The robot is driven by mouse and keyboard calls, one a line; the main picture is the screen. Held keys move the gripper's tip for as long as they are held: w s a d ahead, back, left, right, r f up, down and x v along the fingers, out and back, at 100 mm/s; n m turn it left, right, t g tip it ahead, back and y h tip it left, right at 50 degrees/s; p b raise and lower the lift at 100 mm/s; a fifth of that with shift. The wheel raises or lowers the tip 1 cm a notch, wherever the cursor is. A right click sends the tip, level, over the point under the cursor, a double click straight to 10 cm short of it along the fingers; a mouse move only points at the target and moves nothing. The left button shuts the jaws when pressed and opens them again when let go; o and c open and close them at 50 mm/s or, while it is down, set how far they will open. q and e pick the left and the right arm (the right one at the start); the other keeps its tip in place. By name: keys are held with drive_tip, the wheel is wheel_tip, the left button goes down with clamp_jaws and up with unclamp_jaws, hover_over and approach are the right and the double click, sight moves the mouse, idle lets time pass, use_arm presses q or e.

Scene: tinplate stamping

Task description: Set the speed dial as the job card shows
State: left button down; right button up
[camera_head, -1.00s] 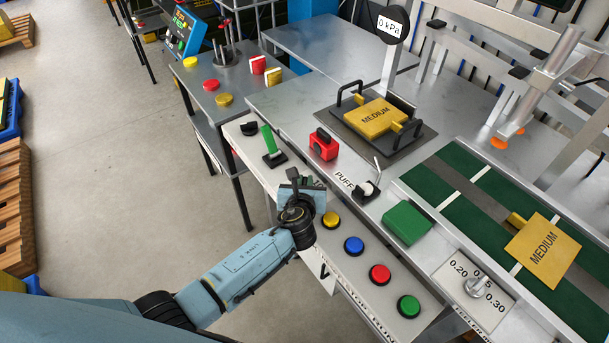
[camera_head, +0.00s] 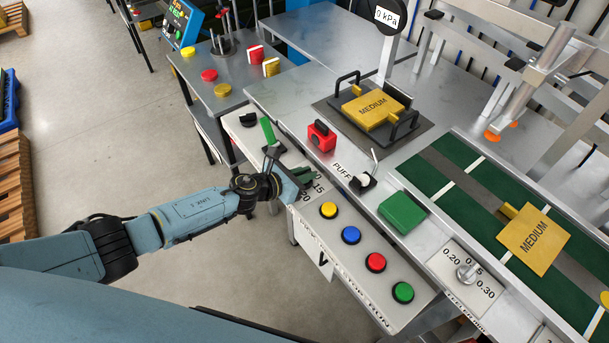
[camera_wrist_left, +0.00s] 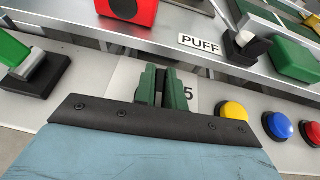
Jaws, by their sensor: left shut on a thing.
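A "5" shows on the plate (camera_wrist_left: 187,108) right of the fingers. I cannot make out a job card. My right gripper is not in view.
Yellow (camera_head: 328,209), blue (camera_head: 351,234), red (camera_head: 375,262) and green (camera_head: 402,292) buttons line the panel. A green lever (camera_head: 268,132), a red block (camera_head: 321,136) and a PUFF switch (camera_head: 364,180) are close by. Another dial (camera_head: 467,272) reads 0.20 to 0.30.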

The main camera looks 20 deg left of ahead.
use_arm(q)
drive_tip(key=shift+m+h, duration=0.4)
drive_tip(key=shift+h, duration=0.1)
drive_tip(key=c, duration=1.5)
unclamp_jaws()
drive_tip(key=shift+g, duration=0.3)
drive_tip(key=shift+o, duration=0.2)
drive_tip(key=v, duration=1.3)
drive_tip(key=shift+s+p, duration=0.15)
drive_tip(key=shift+p, duration=0.15)
